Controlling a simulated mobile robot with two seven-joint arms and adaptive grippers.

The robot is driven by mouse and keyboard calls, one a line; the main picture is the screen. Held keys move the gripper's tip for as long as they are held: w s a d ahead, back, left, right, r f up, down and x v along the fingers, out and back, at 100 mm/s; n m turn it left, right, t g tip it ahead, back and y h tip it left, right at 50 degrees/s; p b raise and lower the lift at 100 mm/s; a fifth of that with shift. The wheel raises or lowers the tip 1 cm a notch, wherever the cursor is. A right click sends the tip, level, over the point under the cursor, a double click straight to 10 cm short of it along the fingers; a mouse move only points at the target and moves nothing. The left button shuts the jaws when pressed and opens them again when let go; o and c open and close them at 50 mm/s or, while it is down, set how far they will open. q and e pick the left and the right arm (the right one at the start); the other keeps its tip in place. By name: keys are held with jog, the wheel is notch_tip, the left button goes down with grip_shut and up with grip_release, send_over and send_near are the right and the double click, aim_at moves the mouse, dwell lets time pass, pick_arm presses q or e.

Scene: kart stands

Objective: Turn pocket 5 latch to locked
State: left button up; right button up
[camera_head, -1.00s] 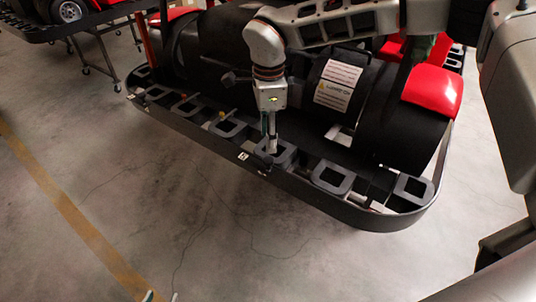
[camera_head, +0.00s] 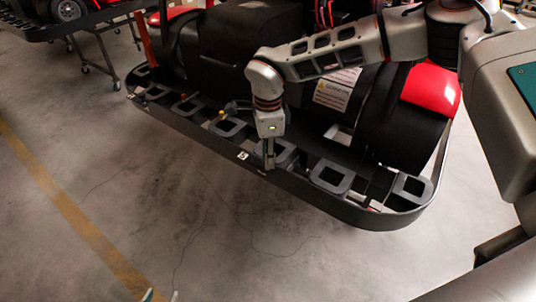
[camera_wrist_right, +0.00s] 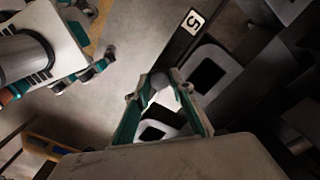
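The label "5" (camera_wrist_right: 193,22) is on the dark rim beside a pale pocket frame (camera_wrist_right: 208,72) in the right wrist view. A small grey rounded knob (camera_wrist_right: 160,80), perhaps the latch, sits between my right fingertips there. My right gripper (camera_head: 269,160) is pointed down at the kart's front rim, by the small white label (camera_head: 243,156). Its fingertips are close around the knob; whether they press on it I cannot tell. The latch's angle is not clear. My left gripper (camera_head: 161,296) shows only its tips at the bottom edge, apart and empty, over the floor.
The dark rim (camera_head: 346,212) carries a row of square pockets, such as one right of my gripper (camera_head: 331,176). The kart's black body and red fender (camera_head: 432,88) stand behind. A wheeled stand (camera_head: 85,68) is at upper left. The concrete floor in front is clear.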

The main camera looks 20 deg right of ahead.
jog(key=shift+c, duration=1.2)
jog(key=m+b, duration=0.1)
jog(key=m, duration=0.2)
jog(key=shift+m, duration=0.4)
jog(key=m+b, duration=0.1)
jog(key=m, duration=0.4)
jog(key=m+b, duration=0.1)
jog(key=m, duration=0.4)
jog(key=shift+w+r+m, duration=0.1)
jog(key=shift+m, duration=2)
jog(key=shift+o, duration=0.2)
jog(key=o, duration=1.1)
